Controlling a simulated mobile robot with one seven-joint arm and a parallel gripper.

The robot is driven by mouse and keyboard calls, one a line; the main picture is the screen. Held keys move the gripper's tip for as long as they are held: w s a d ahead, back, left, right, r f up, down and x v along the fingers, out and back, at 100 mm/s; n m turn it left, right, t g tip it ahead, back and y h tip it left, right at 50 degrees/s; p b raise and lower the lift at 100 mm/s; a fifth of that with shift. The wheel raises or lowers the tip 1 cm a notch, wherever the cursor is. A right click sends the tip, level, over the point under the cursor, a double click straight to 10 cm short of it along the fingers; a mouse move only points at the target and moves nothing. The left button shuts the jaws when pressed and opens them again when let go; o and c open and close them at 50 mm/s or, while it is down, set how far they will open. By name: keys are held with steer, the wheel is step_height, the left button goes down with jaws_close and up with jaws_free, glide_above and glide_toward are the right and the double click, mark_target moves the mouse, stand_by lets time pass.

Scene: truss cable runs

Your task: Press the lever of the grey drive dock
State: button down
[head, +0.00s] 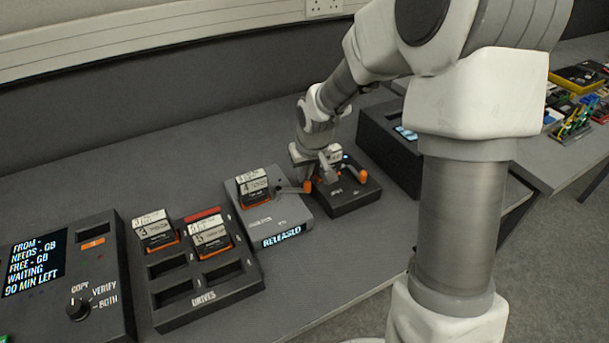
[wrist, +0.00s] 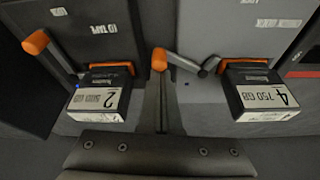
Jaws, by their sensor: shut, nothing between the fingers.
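The grey drive dock (head: 282,222) stands on the bench with a lit "RELEASED" display on its front. A drive labelled 4, 750 GB (wrist: 264,98) sits in its orange-edged slot, also visible in the head view (head: 252,186). The dock's lever (wrist: 183,62) has an orange knob (wrist: 159,59) and reaches sideways toward the dark dock; the knob also shows in the head view (head: 307,187). My gripper (wrist: 160,82) is shut and empty, its fingertips right at the knob in the wrist view. I cannot tell whether they touch it.
A dark dock (head: 350,198) stands close on the right, with drive 2 (wrist: 98,98) and its own orange-tipped lever (wrist: 36,43). A drives rack (head: 212,292) and a display console (head: 100,262) stand left. A dark box (head: 385,140) is behind right. Bench in front is clear.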

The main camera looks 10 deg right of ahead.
steer(key=shift+s+f+b, duration=0.1)
steer(key=shift+s+b, duration=0.05)
steer(key=shift+b, duration=0.25)
steer(key=m+b, duration=0.1)
steer(key=s+m+b, duration=0.1)
steer(key=b, duration=0.1)
steer(key=m+h+b, duration=0.1)
steer(key=shift+s+a+f+m+b, duration=0.25)
steer(key=shift+s+a+m+b, duration=0.05)
steer(key=shift+s+a+b, duration=0.1)
steer(key=m+b, duration=0.1)
steer(key=s+a+m+h+b, duration=0.1)
steer(key=m, duration=0.1)
steer(key=s+m+b, duration=0.1)
steer(key=shift+a+r+g, duration=0.2)
steer(key=shift+r+g, duration=0.05)
steer(key=shift+g, duration=0.05)
steer(key=shift+s+a+r+m+h+b, duration=0.1)
steer(key=shift+s+a+m+h+b, duration=0.2)
steer(key=shift+s+a+b, duration=0.25)
steer(key=shift+a, duration=0.1)
steer(key=shift+w, duration=0.1)
